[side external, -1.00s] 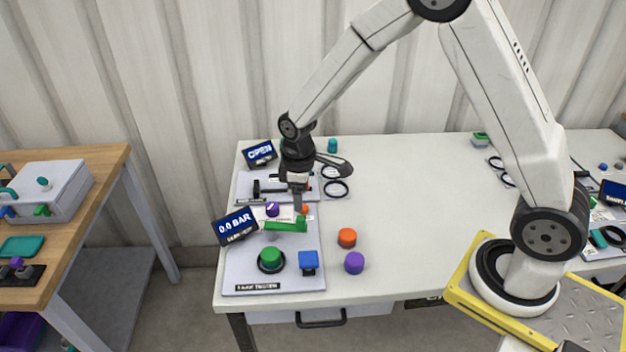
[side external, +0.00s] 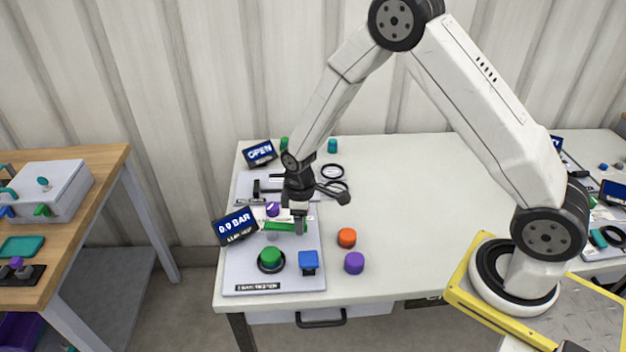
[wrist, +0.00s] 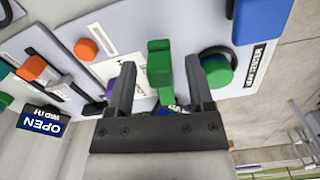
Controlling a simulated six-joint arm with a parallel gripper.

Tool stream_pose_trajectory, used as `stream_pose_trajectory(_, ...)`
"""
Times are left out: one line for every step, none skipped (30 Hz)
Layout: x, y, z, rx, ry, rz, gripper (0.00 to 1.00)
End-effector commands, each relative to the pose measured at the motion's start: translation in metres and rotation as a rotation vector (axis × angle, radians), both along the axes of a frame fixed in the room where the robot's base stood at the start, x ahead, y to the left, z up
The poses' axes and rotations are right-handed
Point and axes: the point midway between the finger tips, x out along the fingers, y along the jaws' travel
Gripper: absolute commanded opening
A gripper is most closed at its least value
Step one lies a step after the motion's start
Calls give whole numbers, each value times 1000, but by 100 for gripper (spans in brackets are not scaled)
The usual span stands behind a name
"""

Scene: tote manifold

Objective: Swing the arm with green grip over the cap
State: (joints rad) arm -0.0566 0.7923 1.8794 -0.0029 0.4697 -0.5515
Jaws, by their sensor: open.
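The arm with the green grip (side external: 280,226) lies on a grey panel (side external: 240,278) at the front left of the table. My gripper (side external: 300,228) is lowered over its right end. In the wrist view the green grip (wrist: 160,72) stands between my two open fingers (wrist: 163,70), with a gap visible on its left; contact on the right is unclear. A round green knob (side external: 270,255) sits on the panel in front of the arm and shows beside my right finger in the wrist view (wrist: 222,75). Which part is the cap is unclear.
A blue block (side external: 308,260) stands on the panel beside the green knob. A purple part (side external: 272,209) is behind the arm. Orange (side external: 347,237) and purple (side external: 354,263) cylinders stand to the right. A display (side external: 235,227) is at the left. The table's middle is clear.

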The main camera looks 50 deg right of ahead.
Motion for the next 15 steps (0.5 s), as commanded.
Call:
stream_pose_trajectory(0,0,-1,0,0,0,68)
stream_pose_trajectory(0,0,-1,0,0,0,68)
stream_pose_trajectory(0,0,-1,1,-1,0,68)
stream_pose_trajectory(0,0,-1,1,-1,0,68)
stream_pose_trajectory(0,0,-1,1,-1,0,68)
stream_pose_trajectory(0,0,-1,1,-1,0,68)
stream_pose_trajectory(0,0,-1,1,-1,0,68)
stream_pose_trajectory(0,0,-1,1,-1,0,68)
stream_pose_trajectory(0,0,-1,0,0,0,61)
stream_pose_trajectory(0,0,-1,0,0,0,52)
stream_pose_trajectory(0,0,-1,0,0,0,42)
stream_pose_trajectory(0,0,-1,0,0,0,30)
stream_pose_trajectory(0,0,-1,0,0,0,20)
stream_pose_trajectory(0,0,-1,0,0,0,10)
stream_pose_trajectory(0,0,-1,0,0,0,0)
